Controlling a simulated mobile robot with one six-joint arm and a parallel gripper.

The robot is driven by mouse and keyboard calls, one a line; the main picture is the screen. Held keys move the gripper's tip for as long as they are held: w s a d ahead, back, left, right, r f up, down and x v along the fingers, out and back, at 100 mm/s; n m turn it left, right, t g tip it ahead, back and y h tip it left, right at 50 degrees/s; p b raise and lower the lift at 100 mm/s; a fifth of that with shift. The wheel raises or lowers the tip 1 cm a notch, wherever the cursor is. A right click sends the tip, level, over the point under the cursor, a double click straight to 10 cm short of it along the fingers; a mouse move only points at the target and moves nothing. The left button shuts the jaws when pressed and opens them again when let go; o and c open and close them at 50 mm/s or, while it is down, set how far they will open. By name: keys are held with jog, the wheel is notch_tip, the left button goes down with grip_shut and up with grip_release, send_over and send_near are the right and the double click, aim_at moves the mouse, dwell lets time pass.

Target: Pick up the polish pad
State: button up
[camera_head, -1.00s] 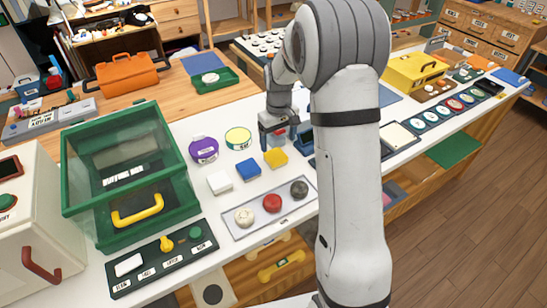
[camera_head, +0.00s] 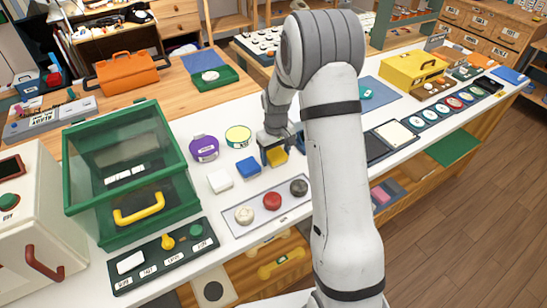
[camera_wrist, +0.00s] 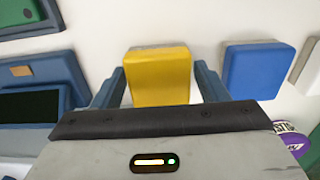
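A yellow pad (camera_head: 278,157) lies on the white counter, at the right end of a row with a blue pad (camera_head: 248,167) and a white pad (camera_head: 220,181). No readable label shows which one is the polish pad. My gripper (camera_head: 275,154) is low over the yellow pad. In the wrist view, my gripper (camera_wrist: 160,88) is open, with one finger on each side of the yellow pad (camera_wrist: 160,75) and a narrow gap showing at each side. The blue pad (camera_wrist: 255,69) lies just right of the right finger.
A grey tray with several round knobs (camera_head: 272,201) lies in front of the pads. A green glass-sided box (camera_head: 130,170) stands left. A blue tray (camera_wrist: 45,80) is close to the left finger.

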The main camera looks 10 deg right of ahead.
aim_at(276, 153)
jog(key=c, duration=0.7)
notch_tip(276, 153, up, 10)
jog(key=shift+b, duration=0.35)
jog(key=o, duration=0.5)
jog(key=shift+c, duration=0.2)
jog(key=c, duration=0.3)
jog(key=shift+c, duration=0.3)
